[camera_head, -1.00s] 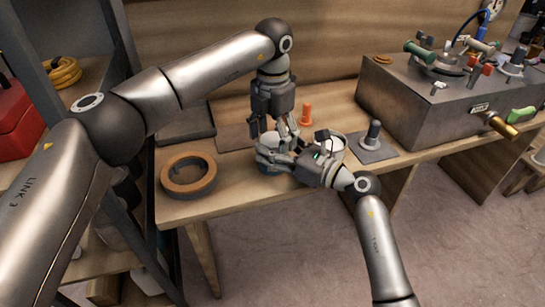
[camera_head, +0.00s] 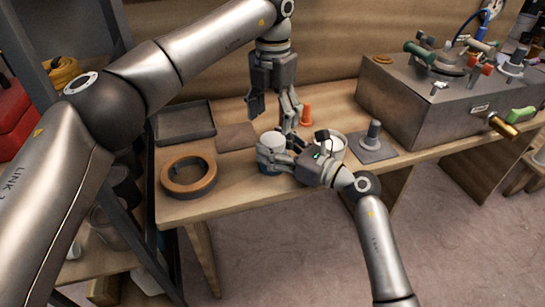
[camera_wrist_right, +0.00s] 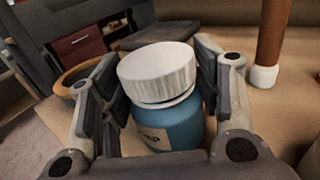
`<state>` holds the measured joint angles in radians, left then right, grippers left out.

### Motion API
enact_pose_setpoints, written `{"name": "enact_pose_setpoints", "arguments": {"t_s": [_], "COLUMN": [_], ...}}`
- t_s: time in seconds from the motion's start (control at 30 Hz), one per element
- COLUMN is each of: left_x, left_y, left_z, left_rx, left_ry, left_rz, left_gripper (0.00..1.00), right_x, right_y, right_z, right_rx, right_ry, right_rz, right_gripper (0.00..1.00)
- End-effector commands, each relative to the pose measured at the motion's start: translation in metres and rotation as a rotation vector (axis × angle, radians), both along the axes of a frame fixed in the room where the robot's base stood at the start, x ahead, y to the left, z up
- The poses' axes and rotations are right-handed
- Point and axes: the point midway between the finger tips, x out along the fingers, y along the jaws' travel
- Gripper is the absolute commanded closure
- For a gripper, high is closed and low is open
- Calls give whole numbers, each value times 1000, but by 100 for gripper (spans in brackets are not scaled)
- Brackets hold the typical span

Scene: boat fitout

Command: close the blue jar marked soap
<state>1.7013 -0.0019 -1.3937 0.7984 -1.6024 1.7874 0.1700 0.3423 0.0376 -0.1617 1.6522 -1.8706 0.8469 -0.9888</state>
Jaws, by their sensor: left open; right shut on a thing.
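In the head view the jar (camera_head: 269,168) stands on the wooden bench, partly hidden by my right gripper. My right gripper (camera_head: 275,158) is shut around the jar's body from the side. My left gripper (camera_head: 274,112) is open and empty, pointing down above and behind the jar, clear of the lid.
A grey tray (camera_head: 184,123) is at the back left.

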Motion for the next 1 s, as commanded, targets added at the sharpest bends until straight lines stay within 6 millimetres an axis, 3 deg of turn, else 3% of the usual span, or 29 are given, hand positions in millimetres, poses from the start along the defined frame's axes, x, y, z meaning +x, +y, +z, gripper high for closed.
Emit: {"name": "enact_pose_setpoints", "arguments": {"t_s": [0.2, 0.57, 0.73, 1.0], "left_x": [0, -1, -1, -1], "left_y": [0, 0, 0, 0], "left_z": [18, 19, 4, -38], "left_rx": [-1, -1, 0, 0], "left_ry": [3, 3, 5, 5], "left_rz": [154, 168, 166, 167], "left_gripper": [30, 30, 30, 30], "right_x": [0, 0, 0, 0], "right_y": [0, 0, 0, 0], "right_z": [-1, -1, -1, 0], "right_rx": [-1, -1, -1, -1], "right_ry": [1, 1, 1, 1], "right_rz": [0, 0, 0, 0], "right_gripper": [100, 100, 100, 100]}}
